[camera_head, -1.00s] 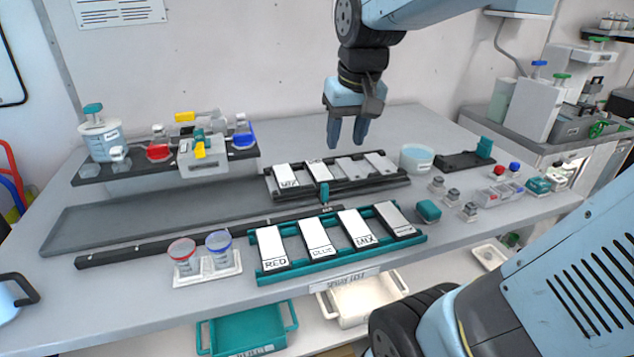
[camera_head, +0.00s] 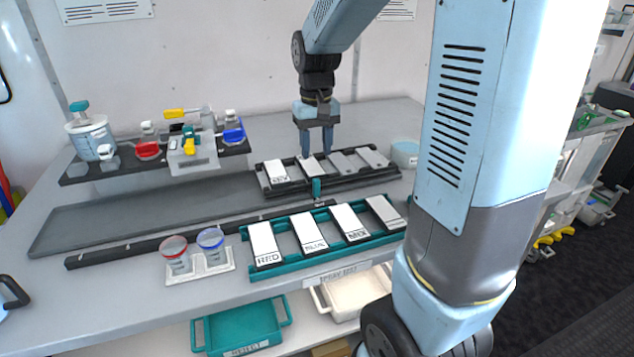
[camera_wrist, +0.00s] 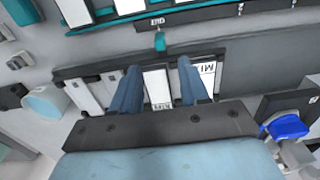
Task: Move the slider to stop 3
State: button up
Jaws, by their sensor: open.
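The slider looks to be the small teal knob (camera_head: 316,187) at the right end of a long black rail (camera_head: 180,240) on the table. In the wrist view the teal knob (camera_wrist: 160,41) stands beside the "END" label, beyond my fingertips. My gripper (camera_head: 317,150) is open and points down over the black rack (camera_head: 385,177) behind the knob. In the wrist view my gripper (camera_wrist: 158,64) has its fingers apart with a white plate of that rack seen between them. The knob is not between the fingers. I cannot read the stop marks along the rail.
A teal rack (camera_head: 372,242) with labelled plates lies in front of the knob. My arm hides the table's right part.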

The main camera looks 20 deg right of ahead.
aim_at(317, 179)
notch_tip(317, 179, down, 10)
jog(key=shift+f, duration=0.15)
dwell(0.3)
jog(key=shift+c, duration=0.3)
grip_shut()
jog(key=shift+d, duration=0.1)
